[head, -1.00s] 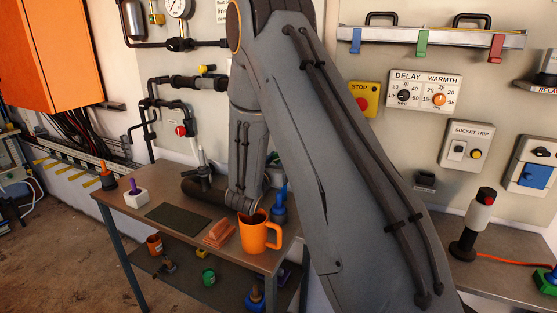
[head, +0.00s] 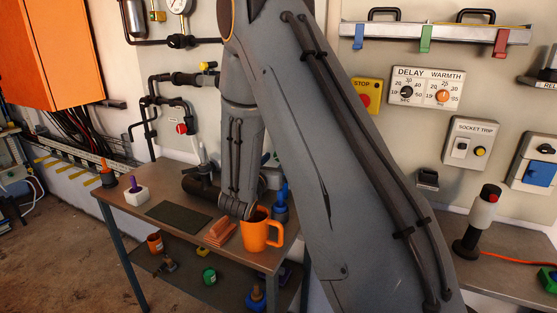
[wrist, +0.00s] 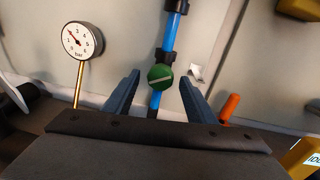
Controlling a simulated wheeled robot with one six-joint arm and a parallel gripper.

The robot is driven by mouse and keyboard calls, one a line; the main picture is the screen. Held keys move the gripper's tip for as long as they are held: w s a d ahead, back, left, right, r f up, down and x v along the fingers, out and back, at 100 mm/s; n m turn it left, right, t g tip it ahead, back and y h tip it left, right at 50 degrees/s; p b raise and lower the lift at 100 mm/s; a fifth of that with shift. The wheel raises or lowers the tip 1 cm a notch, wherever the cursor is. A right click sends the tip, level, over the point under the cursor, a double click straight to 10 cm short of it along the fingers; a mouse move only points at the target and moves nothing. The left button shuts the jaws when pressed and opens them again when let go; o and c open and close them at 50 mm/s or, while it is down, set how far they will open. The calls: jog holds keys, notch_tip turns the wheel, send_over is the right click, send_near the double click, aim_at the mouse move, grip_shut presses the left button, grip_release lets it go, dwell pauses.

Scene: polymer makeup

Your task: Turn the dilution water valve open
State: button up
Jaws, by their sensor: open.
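In the wrist view a round green knob (wrist: 160,77) with a pale line across it sits on an upright blue pipe (wrist: 171,30); it appears to be the dilution water valve. The pale line runs roughly across the pipe, slightly tilted. My gripper (wrist: 160,80) is open, with one blue-grey finger to the left of the knob and one to the right. Gaps show between the fingers and the knob; how far the knob lies ahead of the tips is hard to tell. In the head view my own arm hides the gripper, and I cannot make out the green knob.
A pressure gauge (wrist: 82,41) on a brass stem stands left of the fingers. An orange handle-like thing (wrist: 229,107) is at the right. In the head view an orange mug (head: 262,231) and terracotta-coloured blocks (head: 220,232) stand on the bench (head: 181,189) near my wrist.

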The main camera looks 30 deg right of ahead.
jog(key=shift+b+v, duration=0.55)
jog(key=shift+v, duration=1.7)
jog(key=b, duration=0.3)
jog(key=shift+f, duration=0.25)
jog(key=shift+p+x, duration=1.15)
jog(key=shift+x, duration=2.6)
jog(key=shift+r, duration=0.15)
jog(key=c, duration=1)
jog(key=shift+s+n+p, duration=0.1)
jog(key=shift+n+p, duration=0.3)
jog(key=shift+n, duration=1.9)
